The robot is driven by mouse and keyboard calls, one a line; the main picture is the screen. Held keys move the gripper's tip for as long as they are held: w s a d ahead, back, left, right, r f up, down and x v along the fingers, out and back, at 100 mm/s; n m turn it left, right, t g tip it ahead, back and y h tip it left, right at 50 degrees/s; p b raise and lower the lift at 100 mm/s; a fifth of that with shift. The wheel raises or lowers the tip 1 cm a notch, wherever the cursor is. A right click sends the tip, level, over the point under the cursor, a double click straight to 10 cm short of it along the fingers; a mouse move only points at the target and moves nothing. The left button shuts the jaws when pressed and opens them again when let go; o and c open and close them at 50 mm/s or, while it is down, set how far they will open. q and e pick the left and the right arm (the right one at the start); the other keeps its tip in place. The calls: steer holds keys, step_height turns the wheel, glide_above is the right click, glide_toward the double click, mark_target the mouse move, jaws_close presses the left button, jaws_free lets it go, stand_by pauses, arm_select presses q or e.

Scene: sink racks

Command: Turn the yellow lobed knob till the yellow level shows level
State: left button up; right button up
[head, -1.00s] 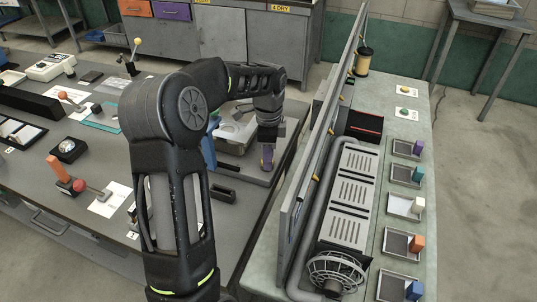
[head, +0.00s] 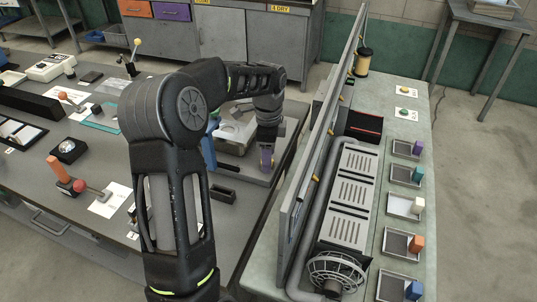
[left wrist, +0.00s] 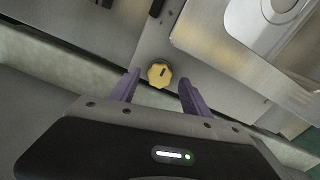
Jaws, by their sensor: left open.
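The yellow lobed knob (left wrist: 159,74) shows in the left wrist view, on a grey panel, with a dark mark on its face. My left gripper (left wrist: 157,82) is open, its two purple fingers on either side of the knob with gaps showing. I cannot tell how far the fingertips are from the knob in depth. In the head view my left gripper (head: 267,158) points down at the right end of the grey bench, and its wrist hides the knob. I cannot make out the yellow level in either view. My right gripper is not in view.
A metal sink-like unit (head: 232,140) stands beside my left gripper. An upright grey panel (head: 300,190) edges the neighbouring bench (head: 425,150) close on the right. A black block (head: 222,193) lies on the near bench. My left arm covers much of the bench's middle.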

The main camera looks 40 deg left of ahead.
arm_select(q)
step_height(320, 180, up, 8)
steer(key=shift+f+b, duration=0.1)
steer(key=shift+b, duration=0.3)
steer(key=shift+s, duration=0.1)
stand_by(0.5)
